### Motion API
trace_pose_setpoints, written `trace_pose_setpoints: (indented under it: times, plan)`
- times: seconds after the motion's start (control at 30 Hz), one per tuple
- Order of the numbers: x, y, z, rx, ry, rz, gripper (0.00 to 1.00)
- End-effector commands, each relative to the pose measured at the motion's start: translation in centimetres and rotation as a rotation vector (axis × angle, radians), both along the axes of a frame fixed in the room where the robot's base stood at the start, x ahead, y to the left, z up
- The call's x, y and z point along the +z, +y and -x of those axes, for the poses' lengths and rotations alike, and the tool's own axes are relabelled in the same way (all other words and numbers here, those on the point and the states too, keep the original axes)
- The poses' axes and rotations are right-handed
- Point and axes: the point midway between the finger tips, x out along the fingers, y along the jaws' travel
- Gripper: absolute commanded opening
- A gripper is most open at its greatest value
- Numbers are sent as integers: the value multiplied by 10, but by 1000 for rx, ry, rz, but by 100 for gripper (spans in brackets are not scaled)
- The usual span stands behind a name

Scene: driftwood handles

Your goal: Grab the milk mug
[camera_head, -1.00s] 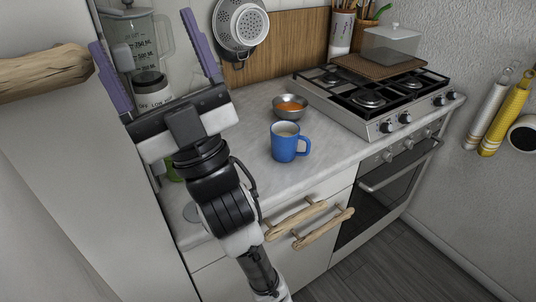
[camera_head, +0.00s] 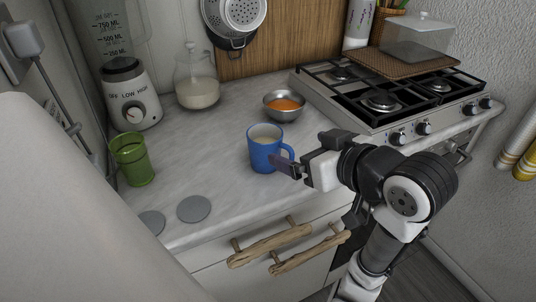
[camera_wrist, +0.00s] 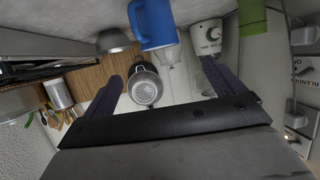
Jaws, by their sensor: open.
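The milk mug (camera_head: 262,153) is blue, upright on the marble counter, with pale milk inside. Its handle faces right, toward my gripper (camera_head: 284,165). In the head view my gripper is low at the mug's right side, with a purple finger close to the handle; I cannot tell whether it touches. In the wrist view my gripper (camera_wrist: 160,72) is open, with its two purple fingers wide apart and nothing held. The mug (camera_wrist: 153,25) shows there at the top, beyond the gap between the fingertips.
A metal bowl (camera_head: 284,106) of orange food stands behind the mug. A green cup (camera_head: 133,160), a blender base (camera_head: 131,96) and a glass milk jug (camera_head: 197,88) stand left. Two grey coasters lie at the front left. The gas stove (camera_head: 390,100) is at right.

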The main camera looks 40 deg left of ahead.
Motion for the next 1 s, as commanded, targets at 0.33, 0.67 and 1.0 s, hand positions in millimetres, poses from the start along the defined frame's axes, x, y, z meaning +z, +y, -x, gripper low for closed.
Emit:
trace_pose_setpoints:
  times: [0.33, 0.67, 1.0]
  plan:
    - [-4, 19, -5, 4, 10, 7, 94]
    - [-29, 64, -16, 5, 5, 8, 94]
    - [-38, 92, -24, 3, 5, 8, 94]
